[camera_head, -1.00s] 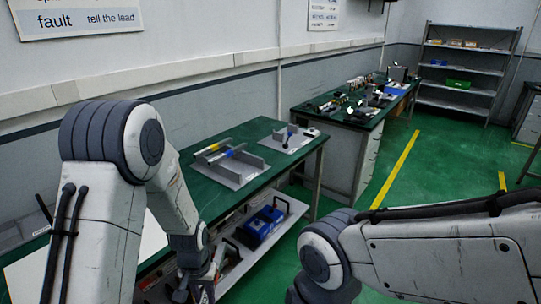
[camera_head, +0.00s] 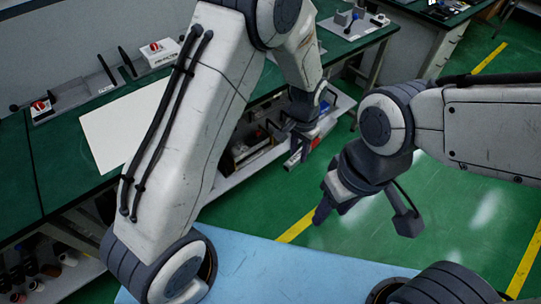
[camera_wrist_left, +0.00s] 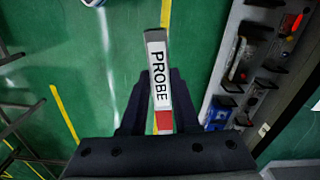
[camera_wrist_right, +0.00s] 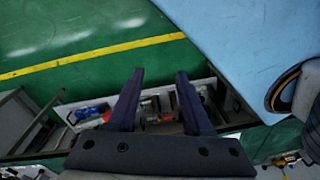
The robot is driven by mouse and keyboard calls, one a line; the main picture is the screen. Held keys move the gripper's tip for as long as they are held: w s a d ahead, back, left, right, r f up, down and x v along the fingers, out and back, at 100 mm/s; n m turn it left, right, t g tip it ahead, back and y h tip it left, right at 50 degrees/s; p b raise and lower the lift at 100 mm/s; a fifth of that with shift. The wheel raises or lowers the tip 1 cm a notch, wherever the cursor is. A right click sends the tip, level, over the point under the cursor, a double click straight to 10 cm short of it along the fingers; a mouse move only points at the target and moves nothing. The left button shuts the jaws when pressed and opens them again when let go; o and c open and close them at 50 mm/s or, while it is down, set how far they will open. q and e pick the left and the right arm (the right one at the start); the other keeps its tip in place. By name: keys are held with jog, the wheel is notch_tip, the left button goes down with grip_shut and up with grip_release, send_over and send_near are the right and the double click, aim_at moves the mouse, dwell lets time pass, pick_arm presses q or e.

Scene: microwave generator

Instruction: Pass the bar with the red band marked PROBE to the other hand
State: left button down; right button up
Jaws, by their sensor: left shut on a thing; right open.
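The bar marked PROBE (camera_wrist_left: 159,72) is pale grey with a white label and a red band (camera_wrist_left: 163,122) near my gripper's palm. My left gripper (camera_wrist_left: 160,88) is shut on it, one dark finger along each side. In the head view my left gripper (camera_head: 303,130) holds the bar (camera_head: 293,161) in the air beyond the bench's front edge. My right gripper (camera_head: 325,212) is lower and to the right, apart from the bar. The right wrist view shows its fingers (camera_wrist_right: 158,82) spread with nothing between them; the bar is not clearly seen there.
The green bench (camera_head: 60,160) runs along the left with a white sheet (camera_head: 125,125) and small fixtures on it. A lower shelf (camera_head: 225,180) holds several items. A light-blue flat surface (camera_head: 290,275) lies at the bottom. Green floor is open between bench and right arm.

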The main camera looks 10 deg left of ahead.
jog(key=shift+o, duration=1.2)
jog(key=w+d+f+n+t+h, duration=0.1)
jog(key=w+d+n, duration=0.25)
jog(key=w, duration=1.15)
jog(key=w+d+f+n+t, duration=0.1)
jog(key=w+d+n, duration=0.3)
jog(key=w, duration=1.1)
jog(key=w+a+f+n+g, duration=0.2)
jog(key=w+n, duration=0.2)
jog(key=n, duration=0.9)
pick_arm(q)
jog(key=w+d+r+m, duration=0.1)
jog(key=w+d+m, duration=0.1)
jog(key=d, duration=0.5)
jog(key=shift+w+d+r+m, duration=0.25)
jog(key=shift+w+r+m, duration=0.05)
jog(key=shift+m, duration=0.1)
pick_arm(e)
notch_tip(320, 180, down, 12)
jog(key=shift+w, duration=0.15)
